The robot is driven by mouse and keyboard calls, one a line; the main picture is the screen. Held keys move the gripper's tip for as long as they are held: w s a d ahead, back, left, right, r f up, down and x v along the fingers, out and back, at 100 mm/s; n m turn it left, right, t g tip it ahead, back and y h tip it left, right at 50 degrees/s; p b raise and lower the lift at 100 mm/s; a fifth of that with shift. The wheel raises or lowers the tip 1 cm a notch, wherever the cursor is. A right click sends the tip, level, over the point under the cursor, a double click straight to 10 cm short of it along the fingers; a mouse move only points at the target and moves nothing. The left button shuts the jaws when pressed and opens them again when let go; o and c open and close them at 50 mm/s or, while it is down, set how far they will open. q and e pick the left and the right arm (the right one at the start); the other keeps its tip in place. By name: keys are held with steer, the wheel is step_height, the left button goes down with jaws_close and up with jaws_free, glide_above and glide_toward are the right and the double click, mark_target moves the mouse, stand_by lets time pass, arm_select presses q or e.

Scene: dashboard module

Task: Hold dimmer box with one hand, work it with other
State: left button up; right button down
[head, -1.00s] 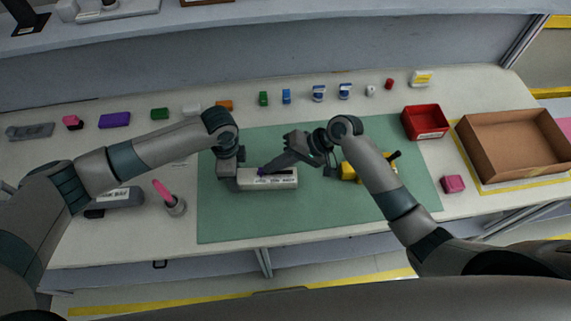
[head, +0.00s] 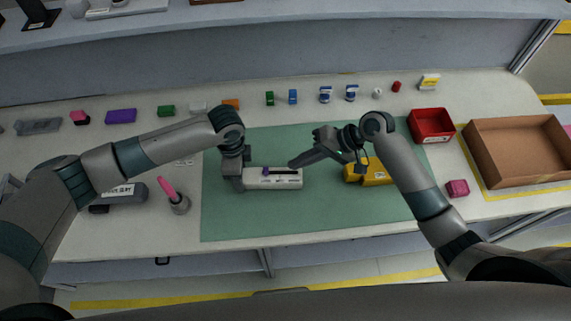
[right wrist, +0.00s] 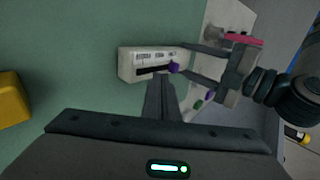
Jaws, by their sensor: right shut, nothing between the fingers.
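The dimmer box (head: 275,183) is a long white box lying on the green mat (head: 300,222). Its top has a dark slot and a purple slider knob (head: 265,170) at the slot's left end. In the right wrist view the knob (right wrist: 174,68) sits at the slot's right end. My left gripper (head: 240,180) is at the box's left end; in the right wrist view its two fingers (right wrist: 196,63) lie along both sides of that end, shut on it. My right gripper (head: 293,165) is shut and empty, its tips near the box's right end, apart from the knob.
A yellow object (head: 370,174) lies beneath my right wrist. A red bin (head: 431,125) and a brown box (head: 515,150) stand at right. Several small items line the back. The mat's front is clear.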

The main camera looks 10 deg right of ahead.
steer(key=v, duration=0.7)
arm_select(q)
steer(key=shift+a, duration=0.1)
steer(key=o, duration=1.5)
steer(key=shift+c, duration=0.2)
steer(key=shift+r, duration=0.1)
step_height(320, 180, up, 12)
